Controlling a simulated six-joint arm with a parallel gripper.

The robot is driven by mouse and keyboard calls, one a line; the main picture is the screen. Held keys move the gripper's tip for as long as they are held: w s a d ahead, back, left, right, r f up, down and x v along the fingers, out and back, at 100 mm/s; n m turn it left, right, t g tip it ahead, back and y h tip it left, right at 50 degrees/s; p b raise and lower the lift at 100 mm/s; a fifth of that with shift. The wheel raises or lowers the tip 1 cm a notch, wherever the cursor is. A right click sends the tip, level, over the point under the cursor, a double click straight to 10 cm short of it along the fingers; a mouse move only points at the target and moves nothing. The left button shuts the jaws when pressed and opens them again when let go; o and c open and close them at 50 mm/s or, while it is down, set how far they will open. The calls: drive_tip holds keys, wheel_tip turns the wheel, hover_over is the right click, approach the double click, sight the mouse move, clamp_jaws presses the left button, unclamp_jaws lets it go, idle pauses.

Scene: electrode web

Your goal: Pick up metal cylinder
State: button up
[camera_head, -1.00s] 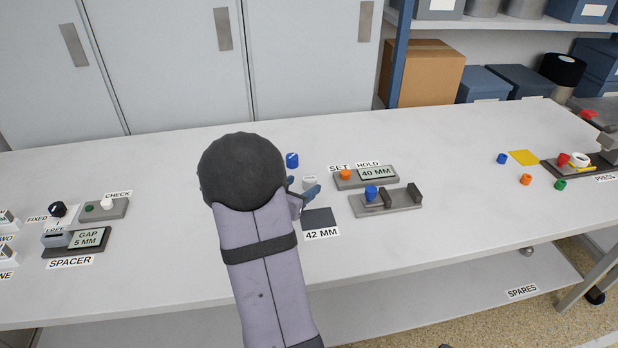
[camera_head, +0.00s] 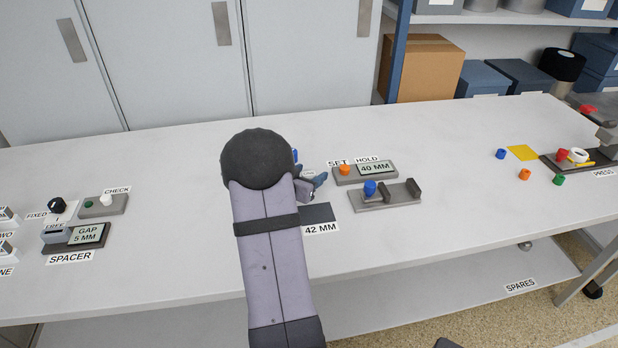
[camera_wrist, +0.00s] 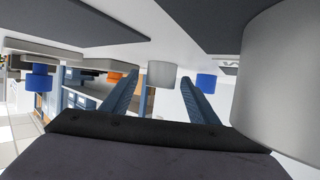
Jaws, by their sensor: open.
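The metal cylinder (camera_wrist: 162,74) is a short pale grey cylinder. In the wrist view, where the bench top is uppermost, it shows between my two fingers, near their tips. I see no clear contact with either finger. In the head view my gripper (camera_head: 313,181) is low over the bench, left of the SET/HOLD box, and my arm and fingers mostly hide the cylinder there. In the wrist view my gripper (camera_wrist: 158,82) is open, with blue-grey fingers apart and nothing clasped.
A blue piece (camera_head: 295,155) is partly hidden behind my arm; it shows right of my fingers in the wrist view (camera_wrist: 205,82). The 40 MM box (camera_head: 366,172), a grey fixture (camera_head: 398,196) with a blue piece, and a dark pad (camera_head: 318,212) are close by. Bench front right is clear.

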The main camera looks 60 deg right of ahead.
drive_tip(key=shift+d, duration=0.1)
drive_tip(key=c, duration=1.2)
